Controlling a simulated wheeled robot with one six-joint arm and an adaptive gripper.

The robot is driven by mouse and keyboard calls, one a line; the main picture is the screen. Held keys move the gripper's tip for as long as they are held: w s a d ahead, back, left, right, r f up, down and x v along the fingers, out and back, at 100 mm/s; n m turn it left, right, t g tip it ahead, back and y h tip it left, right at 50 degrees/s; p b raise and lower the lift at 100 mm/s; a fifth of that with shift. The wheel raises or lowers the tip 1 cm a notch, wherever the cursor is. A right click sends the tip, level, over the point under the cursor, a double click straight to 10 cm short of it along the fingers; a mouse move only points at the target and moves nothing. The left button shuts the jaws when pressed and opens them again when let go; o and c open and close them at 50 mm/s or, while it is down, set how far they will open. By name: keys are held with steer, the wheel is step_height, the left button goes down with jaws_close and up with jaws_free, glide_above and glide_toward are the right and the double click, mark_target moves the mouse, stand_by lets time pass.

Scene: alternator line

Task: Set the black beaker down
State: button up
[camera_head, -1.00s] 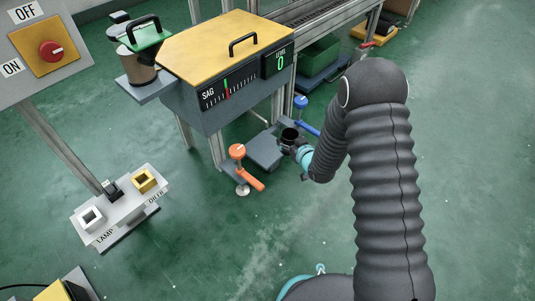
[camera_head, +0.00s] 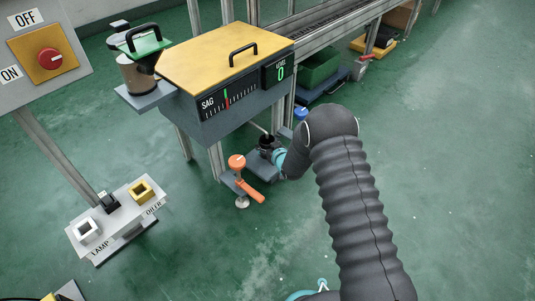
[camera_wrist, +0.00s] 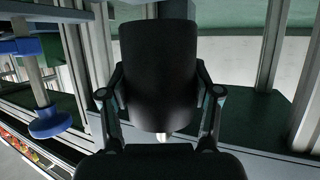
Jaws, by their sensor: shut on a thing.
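The black beaker (camera_wrist: 158,75) fills the middle of the wrist view, upright between the two fingers of my gripper (camera_wrist: 160,105), which is shut on it. In the head view the beaker (camera_head: 266,142) shows small and dark at the end of my arm, with my gripper (camera_head: 278,157) at its right side. It is over or on the low grey platform (camera_head: 262,172) below the machine's front. I cannot tell whether its base touches the platform.
A blue knob (camera_head: 301,112) is behind, and also shows in the wrist view (camera_wrist: 50,122). The yellow-topped machine (camera_head: 205,60) overhangs close behind. Open green floor lies at the right.

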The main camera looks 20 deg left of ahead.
steer(key=shift+f+b, duration=0.3)
steer(key=shift+f, duration=1.6)
steer(key=shift+f, duration=0.15)
steer(key=o, duration=1.2)
steer(key=shift+c, duration=0.2)
steer(key=shift+s+d+r, duration=0.25)
steer(key=shift+s+r, duration=0.05)
steer(key=shift+r, duration=0.05)
steer(key=p+v, duration=0.1)
steer(key=v, duration=1)
steer(key=shift+s+d, duration=0.1)
